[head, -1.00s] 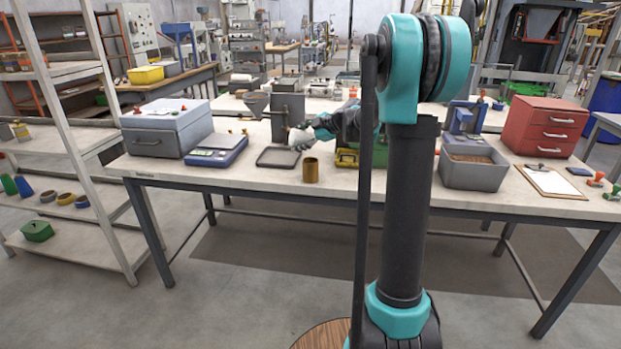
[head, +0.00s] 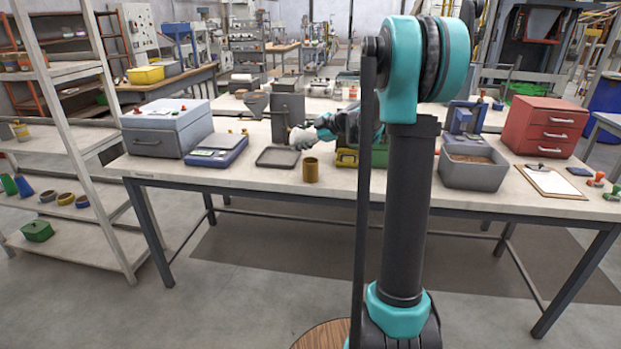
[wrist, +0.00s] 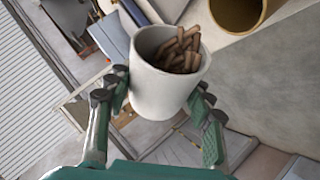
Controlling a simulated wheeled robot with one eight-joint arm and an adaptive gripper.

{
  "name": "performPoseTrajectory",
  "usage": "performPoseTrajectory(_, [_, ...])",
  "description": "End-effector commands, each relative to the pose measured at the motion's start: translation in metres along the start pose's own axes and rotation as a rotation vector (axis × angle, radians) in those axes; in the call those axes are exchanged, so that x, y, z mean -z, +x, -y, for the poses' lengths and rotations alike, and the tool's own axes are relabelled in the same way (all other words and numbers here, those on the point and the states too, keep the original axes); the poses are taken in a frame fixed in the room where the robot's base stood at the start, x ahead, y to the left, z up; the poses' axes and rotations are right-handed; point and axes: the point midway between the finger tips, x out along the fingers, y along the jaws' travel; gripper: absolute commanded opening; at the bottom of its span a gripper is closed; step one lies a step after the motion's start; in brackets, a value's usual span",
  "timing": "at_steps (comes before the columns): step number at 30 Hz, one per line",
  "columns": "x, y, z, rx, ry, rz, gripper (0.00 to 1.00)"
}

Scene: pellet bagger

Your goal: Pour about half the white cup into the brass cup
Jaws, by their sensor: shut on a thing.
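My gripper (wrist: 162,105) is shut on the white cup (wrist: 160,88), with a finger on each side of it. Brown pellets (wrist: 178,52) show inside the cup near its rim in the wrist view. In the head view my gripper (head: 312,129) holds the white cup (head: 301,138) above the bench, left of my column and behind the brass cup. The brass cup (head: 311,170) stands upright on the bench near its front edge. It also shows at the top of the wrist view (wrist: 238,8), apart from the white cup.
A dark shallow tray (head: 278,157) and a blue-grey scale (head: 215,150) lie left of the brass cup. A funnel stand (head: 288,115) rises behind the tray. A green and yellow box (head: 347,157) sits to the right. The bench front (head: 265,182) is clear.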

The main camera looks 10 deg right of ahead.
Motion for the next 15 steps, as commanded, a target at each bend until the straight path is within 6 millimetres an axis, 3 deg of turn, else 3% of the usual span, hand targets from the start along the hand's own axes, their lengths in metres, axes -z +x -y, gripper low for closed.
performPoseTrajectory(15, [-0.0008,-0.0017,-0.0015,-0.010,0.025,-0.028,0.20])
